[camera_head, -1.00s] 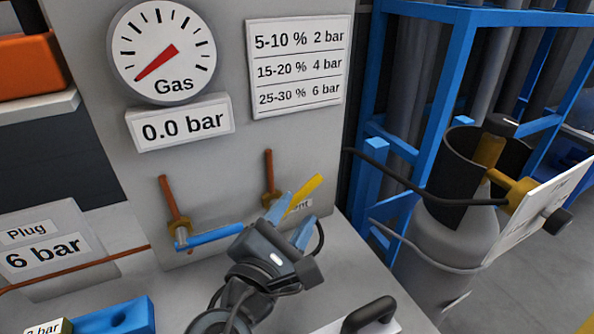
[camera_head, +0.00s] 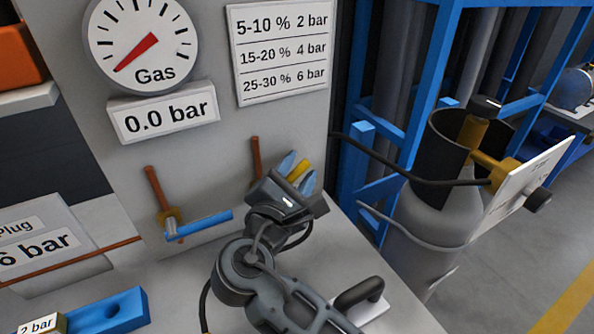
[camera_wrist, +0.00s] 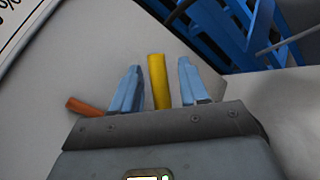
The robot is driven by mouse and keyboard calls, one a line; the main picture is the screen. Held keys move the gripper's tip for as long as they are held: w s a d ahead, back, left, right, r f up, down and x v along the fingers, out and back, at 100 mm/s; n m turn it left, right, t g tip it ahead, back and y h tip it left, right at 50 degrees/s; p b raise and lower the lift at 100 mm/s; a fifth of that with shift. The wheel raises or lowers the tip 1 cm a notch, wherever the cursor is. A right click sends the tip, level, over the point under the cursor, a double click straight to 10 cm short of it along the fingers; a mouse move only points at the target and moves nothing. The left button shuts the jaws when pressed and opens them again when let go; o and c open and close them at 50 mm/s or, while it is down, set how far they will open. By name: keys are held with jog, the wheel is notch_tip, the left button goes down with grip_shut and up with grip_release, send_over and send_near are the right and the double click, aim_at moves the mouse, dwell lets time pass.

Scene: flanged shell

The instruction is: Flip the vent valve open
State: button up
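The vent valve's yellow lever (camera_head: 300,170) sticks out from the grey panel, below the pressure table. Its brass body and the vent label are hidden behind my gripper in the head view. My gripper (camera_head: 298,174) is at the lever, with its two blue fingers spread on either side of it. In the wrist view the yellow lever (camera_wrist: 158,80) stands between the fingers of my gripper (camera_wrist: 156,85), nearer the left one. A gap shows on the right side, and a narrow one on the left. A copper pipe (camera_head: 256,158) runs down behind my gripper.
A second valve with a blue lever (camera_head: 200,226) sits to the left. The gas gauge (camera_head: 142,42) above reads 0.0 bar. A black handle (camera_head: 360,293) stands on the bench at the lower right. A gas cylinder (camera_head: 432,215) and a blue frame (camera_head: 408,130) are at right.

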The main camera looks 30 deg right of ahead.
grip_shut()
jog(key=shift+a+r, duration=0.1)
jog(key=shift+a, duration=0.05)
dwell(0.4)
